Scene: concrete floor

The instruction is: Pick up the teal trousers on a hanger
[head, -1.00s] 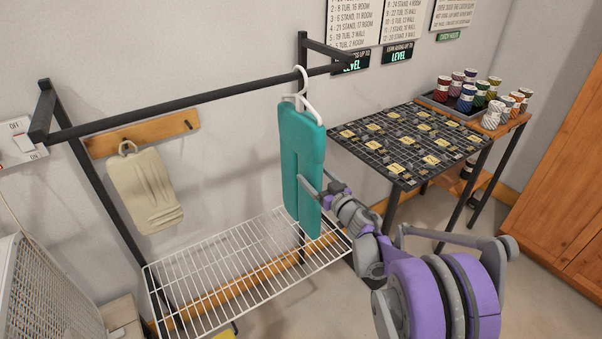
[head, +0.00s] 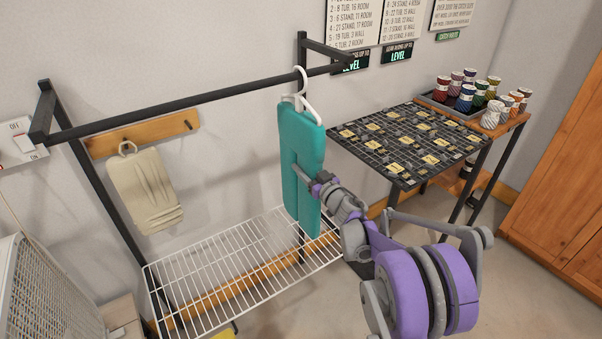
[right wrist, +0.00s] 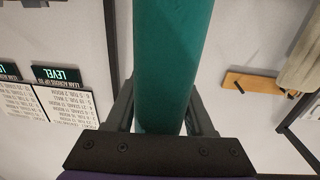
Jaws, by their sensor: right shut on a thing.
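The teal trousers (head: 302,150) hang on a white hanger (head: 309,105), whose hook is over the black rail (head: 190,98) near its right end. My right gripper (head: 312,180) is at the middle of the trousers, shut on the teal cloth. In the right wrist view the teal cloth (right wrist: 174,65) runs between the two dark fingers, one on each side. The fingertips are partly hidden by the cloth. My left gripper is not in view.
A white wire shelf (head: 215,275) is below the rail. A beige garment (head: 146,190) hangs from a wooden peg board (head: 140,137) on the wall. A black gridded table (head: 375,150) and several coloured spools (head: 466,98) stand at the right. A wooden cabinet is at far right.

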